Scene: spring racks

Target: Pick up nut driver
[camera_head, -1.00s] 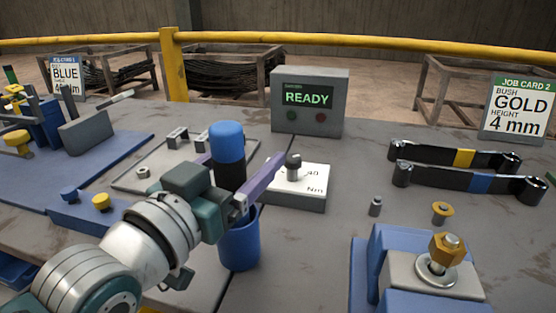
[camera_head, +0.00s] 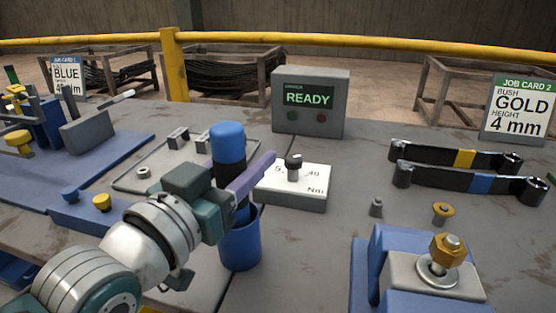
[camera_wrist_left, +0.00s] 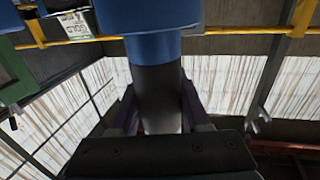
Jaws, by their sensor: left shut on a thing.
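The nut driver (camera_head: 228,143) has a blue grip and a black lower part. It stands upright in a blue cup (camera_head: 240,243) near the middle of the table. My left gripper (camera_head: 236,188) is shut on its black part, just above the cup's rim. In the left wrist view the blue grip (camera_wrist_left: 150,45) and black part rise between the purple fingers of my left gripper (camera_wrist_left: 160,115). The driver's lower end is hidden inside the cup. My right gripper is not in view.
A white-topped tester (camera_head: 300,185) stands just right of the driver, with a grey READY box (camera_head: 310,102) behind. A blue fixture with a gold nut (camera_head: 448,250) is at front right. Two black wrenches (camera_head: 465,170) lie at right. A grey tray (camera_head: 150,175) is at left.

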